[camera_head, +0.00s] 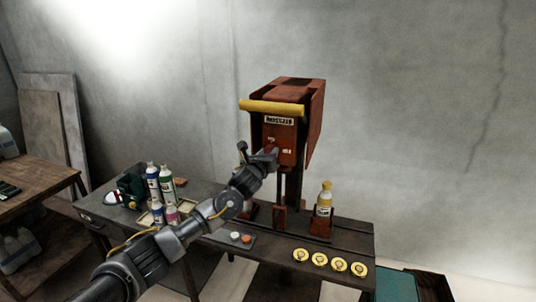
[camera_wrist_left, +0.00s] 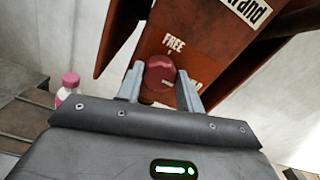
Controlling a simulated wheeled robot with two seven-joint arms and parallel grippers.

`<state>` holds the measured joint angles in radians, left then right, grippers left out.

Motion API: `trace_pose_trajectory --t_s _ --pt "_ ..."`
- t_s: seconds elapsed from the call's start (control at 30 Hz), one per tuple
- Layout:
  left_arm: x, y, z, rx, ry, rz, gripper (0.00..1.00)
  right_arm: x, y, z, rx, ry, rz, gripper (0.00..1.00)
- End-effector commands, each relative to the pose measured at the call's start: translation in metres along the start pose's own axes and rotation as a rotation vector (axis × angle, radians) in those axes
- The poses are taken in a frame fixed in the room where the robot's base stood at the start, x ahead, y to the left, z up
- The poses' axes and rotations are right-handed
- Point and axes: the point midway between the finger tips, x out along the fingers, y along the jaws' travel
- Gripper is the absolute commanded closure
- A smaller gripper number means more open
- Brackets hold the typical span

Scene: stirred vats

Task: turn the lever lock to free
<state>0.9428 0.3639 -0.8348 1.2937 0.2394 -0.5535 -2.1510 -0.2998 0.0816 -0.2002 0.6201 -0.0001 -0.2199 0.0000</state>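The lever lock is a round dark red knob (camera_wrist_left: 160,72) on the front of a rust-red machine (camera_head: 282,132). In the wrist view the word FREE stands just above the knob. A second label below it is mostly hidden by the knob and a finger. My left gripper (camera_head: 270,152) is at the machine's front and hides most of the knob in the head view. In the wrist view its two fingers (camera_wrist_left: 160,84) stand on both sides of the knob and appear to touch it. My right gripper is in neither view.
A yellow bar (camera_head: 272,107) crosses the machine above the gripper. A yellow-capped bottle (camera_head: 324,200) stands right of the machine's post, behind several yellow discs (camera_head: 320,259). Several small bottles (camera_head: 166,184) stand on the table's left part. A small plate with two buttons (camera_head: 240,238) lies in front.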

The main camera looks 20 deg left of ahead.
Motion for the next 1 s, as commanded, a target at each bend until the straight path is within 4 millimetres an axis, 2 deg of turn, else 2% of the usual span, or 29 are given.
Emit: trace_pose_trajectory --t_s 0.1,0.47,1.0 --pt "0.0 0.0 0.0 0.0 0.0 0.0 0.86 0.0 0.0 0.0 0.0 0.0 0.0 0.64" --pt "0.0 0.001 -0.002 -0.078 0.001 0.001 0.86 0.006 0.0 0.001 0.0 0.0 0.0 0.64" --pt "0.0 0.003 -0.003 -0.542 0.001 0.001 0.86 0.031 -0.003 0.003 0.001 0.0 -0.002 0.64"
